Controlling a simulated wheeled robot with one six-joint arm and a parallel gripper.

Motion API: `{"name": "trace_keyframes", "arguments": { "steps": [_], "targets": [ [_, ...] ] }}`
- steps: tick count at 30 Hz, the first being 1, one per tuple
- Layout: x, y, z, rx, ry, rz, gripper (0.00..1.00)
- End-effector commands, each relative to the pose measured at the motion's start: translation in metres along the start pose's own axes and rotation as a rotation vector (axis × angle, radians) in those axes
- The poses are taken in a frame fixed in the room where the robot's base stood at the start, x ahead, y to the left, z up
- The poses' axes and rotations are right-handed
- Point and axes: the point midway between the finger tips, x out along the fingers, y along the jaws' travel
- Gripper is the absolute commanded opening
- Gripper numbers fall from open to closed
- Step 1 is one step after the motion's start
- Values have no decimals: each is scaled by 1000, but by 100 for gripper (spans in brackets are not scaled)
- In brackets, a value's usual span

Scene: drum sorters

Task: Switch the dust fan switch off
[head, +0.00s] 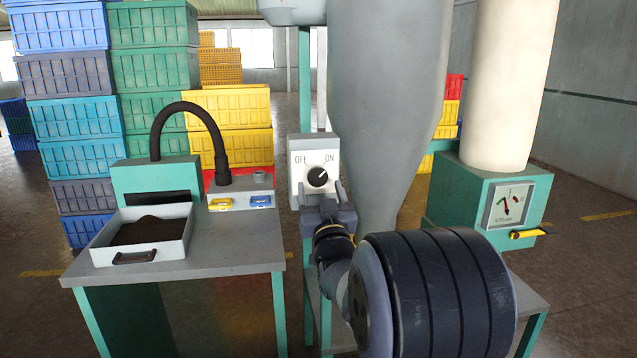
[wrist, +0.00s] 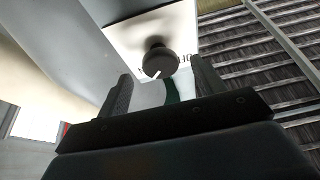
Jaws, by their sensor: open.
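The dust fan switch is a black round knob (head: 317,177) on a white box (head: 300,158) marked OFF at left and ON at right. Its white pointer line leans up and right, toward ON. In the wrist view the knob (wrist: 159,58) appears upside down, its white mark towards the lower left and OFF at right. My gripper (head: 320,190) is open just in front of and below the knob. In the wrist view my two fingers (wrist: 161,80) stand apart, one to each side of the knob, with nothing between them. The ON label is mostly hidden there.
A bench (head: 240,255) with a tray of dark material (head: 178,250) and a black hose (head: 215,128) stands at left. A large grey cone (head: 385,110) rises right beside the switch box. A green unit with a gauge (head: 507,205) and yellow handle (head: 528,233) is at right.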

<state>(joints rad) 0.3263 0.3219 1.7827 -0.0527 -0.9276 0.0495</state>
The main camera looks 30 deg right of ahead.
Motion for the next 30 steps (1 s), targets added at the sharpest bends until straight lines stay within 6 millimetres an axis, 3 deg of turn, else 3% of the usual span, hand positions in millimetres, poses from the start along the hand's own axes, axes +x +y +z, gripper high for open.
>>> {"name": "trace_keyframes", "arguments": {
  "steps": [6,16,30],
  "targets": [
    [19,0,0,0,0,0,65],
    [22,0,0,0,0,0,65],
    [22,0,0,0,0,0,26]
  ]
}}
